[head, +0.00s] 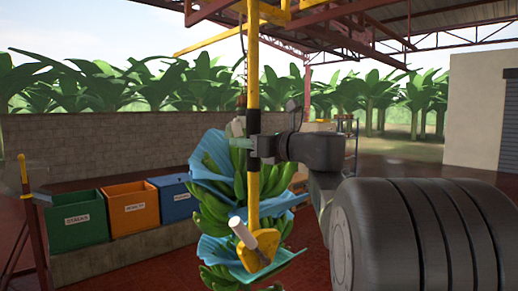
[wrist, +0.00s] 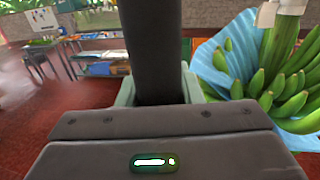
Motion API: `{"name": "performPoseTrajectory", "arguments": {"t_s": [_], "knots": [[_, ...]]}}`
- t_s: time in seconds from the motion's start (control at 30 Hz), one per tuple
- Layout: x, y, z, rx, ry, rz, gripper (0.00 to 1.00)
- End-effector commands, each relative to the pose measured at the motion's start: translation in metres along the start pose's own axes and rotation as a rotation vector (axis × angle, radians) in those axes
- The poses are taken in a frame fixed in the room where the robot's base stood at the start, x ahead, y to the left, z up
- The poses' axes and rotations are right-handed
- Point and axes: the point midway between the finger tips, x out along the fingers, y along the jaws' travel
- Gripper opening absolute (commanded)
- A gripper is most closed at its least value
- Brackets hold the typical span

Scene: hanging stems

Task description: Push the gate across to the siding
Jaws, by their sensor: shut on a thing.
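A yellow pole (head: 253,75) hangs from the overhead steelwork, with a dark sleeve partway down. It seems to be the gate's handle; the gate joint itself is not clear at the top of the head view. My gripper (head: 254,146) is shut on the dark sleeve, coming from the right. In the wrist view the dark bar (wrist: 152,45) stands upright between the green fingertips of my gripper (wrist: 158,95). The pole's lower end has a yellow plate (head: 258,258) with a pale peg. A yellow overhead rail (head: 212,39) slants off to the left; I cannot tell whether it is the siding.
A green banana bunch (head: 215,208) with blue sheets hangs close behind the pole; it is at right in the wrist view (wrist: 285,75). Green (head: 76,222), orange (head: 132,208) and blue (head: 174,198) bins stand at left before a block wall (head: 90,145).

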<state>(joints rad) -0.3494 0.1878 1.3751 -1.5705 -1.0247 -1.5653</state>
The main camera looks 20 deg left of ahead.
Motion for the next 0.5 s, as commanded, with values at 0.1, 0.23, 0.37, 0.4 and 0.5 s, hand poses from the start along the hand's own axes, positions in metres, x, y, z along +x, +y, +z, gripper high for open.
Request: {"name": "performPoseTrajectory", "arguments": {"t_s": [0.1, 0.23, 0.37, 0.4, 0.5], "knots": [[0.0035, -0.0008, -0.0019, 0.001, 0.004, 0.0, 0.0], [0.0029, -0.0009, -0.0023, 0.002, 0.005, 0.0, 0.0], [0.0027, -0.0009, -0.0028, 0.002, 0.006, 0.0, 0.42], [0.0026, -0.0009, -0.0028, 0.002, 0.006, 0.0, 0.5], [0.0024, -0.0008, -0.0025, 0.002, 0.005, 0.0, 0.54]]}}
